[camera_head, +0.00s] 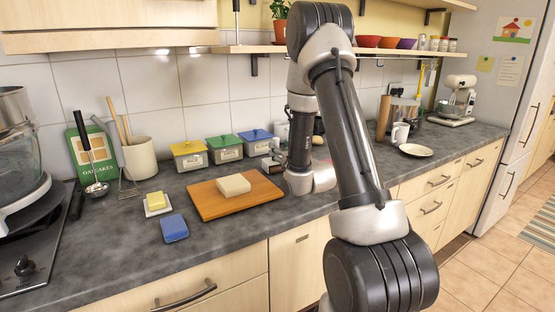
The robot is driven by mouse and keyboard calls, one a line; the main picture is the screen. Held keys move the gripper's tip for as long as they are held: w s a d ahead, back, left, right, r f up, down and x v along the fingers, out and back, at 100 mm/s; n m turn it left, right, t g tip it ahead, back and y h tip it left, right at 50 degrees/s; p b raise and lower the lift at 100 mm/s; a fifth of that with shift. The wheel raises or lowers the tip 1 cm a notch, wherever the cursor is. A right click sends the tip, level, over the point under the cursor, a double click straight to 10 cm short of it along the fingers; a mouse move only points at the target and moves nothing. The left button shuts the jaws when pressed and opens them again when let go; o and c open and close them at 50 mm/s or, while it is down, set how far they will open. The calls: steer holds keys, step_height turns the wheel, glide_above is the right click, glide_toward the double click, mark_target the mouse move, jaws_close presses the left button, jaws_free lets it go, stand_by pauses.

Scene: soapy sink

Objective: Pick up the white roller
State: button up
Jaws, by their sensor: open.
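I cannot make out a white roller for certain. A small pale object (318,126) shows between my arm's links near the wall, mostly hidden, and I cannot tell what it is. My gripper (270,160) is open, small in the view and partly hidden by my wrist. It is above the counter, behind the right end of the wooden board (210,206) and in front of the blue-lidded box (257,146). I see nothing held in it.
A cream block (233,184) lies on the board. A blue sponge-like block (174,228) and a yellow block on a white dish (157,207) lie left. Lidded boxes (190,158) line the wall. A white mug (400,133) and plate (415,150) stand right.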

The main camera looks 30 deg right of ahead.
steer(key=w, duration=0.4)
steer(key=shift+d+f, duration=0.1)
steer(key=shift+s, duration=0.1)
steer(key=shift+c, duration=0.2)
jaws_close()
